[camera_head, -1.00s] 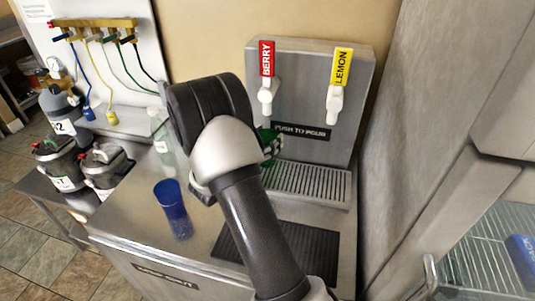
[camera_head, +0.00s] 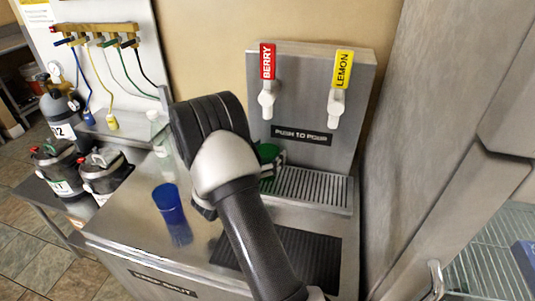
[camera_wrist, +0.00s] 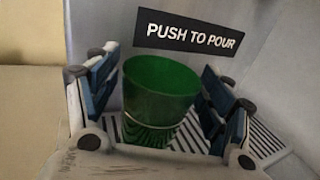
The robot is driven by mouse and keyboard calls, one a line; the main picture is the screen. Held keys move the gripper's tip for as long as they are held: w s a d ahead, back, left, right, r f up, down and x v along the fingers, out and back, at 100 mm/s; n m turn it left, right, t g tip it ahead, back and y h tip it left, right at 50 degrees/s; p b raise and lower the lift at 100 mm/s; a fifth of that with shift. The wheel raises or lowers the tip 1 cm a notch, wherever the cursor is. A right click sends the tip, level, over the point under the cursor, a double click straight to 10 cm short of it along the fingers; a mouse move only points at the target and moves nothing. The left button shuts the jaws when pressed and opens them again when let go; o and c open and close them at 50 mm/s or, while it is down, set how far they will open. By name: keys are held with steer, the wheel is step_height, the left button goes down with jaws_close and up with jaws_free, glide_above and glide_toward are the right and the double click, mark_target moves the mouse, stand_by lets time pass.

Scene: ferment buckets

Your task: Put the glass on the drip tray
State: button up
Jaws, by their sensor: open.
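A green see-through glass (camera_wrist: 158,95) is upright between the fingers of my gripper (camera_wrist: 157,80) in the wrist view. My gripper is open, with a blue-padded finger on each side of the glass and small gaps between. In the head view the green glass (camera_head: 267,152) shows only in part behind my arm, at the left end of the drip tray (camera_head: 315,190). Tray slats show through its lower part in the wrist view; its base contact is hard to make out. A blue glass (camera_head: 172,212) stands on the counter, left of my arm.
Berry (camera_head: 267,80) and lemon (camera_head: 339,88) taps hang above the tray on a metal tower. A clear bottle (camera_head: 159,133) stands behind my arm. A dark mat (camera_head: 315,262) lies in front of the tray. A grey wall rises close on the right.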

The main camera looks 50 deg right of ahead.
stand_by(0.3)
steer(key=shift+r, duration=0.2)
steer(key=s+a+p, duration=0.1)
steer(key=a+p, duration=0.2)
steer(key=a, duration=0.9)
steer(key=s+a+r+m+g+y, duration=0.35)
steer(key=s+r+m, duration=0.2)
steer(key=s, duration=0.25)
steer(key=s+a+r+m+g+y, duration=0.25)
steer(key=s+r+m+y, duration=0.2)
steer(key=s+m, duration=0.25)
steer(key=s+a+r+m+t+y, duration=0.2)
steer(key=a+m+t+y, duration=0.1)
steer(key=a, duration=0.7)
steer(key=s+a+r+m+t+y, duration=0.2)
steer(key=a+t+y, duration=0.4)
steer(key=a, duration=0.4)
steer(key=shift+s+m+y, duration=0.5)
steer(key=shift+s+m, duration=0.05)
steer(key=shift+m, duration=0.2)
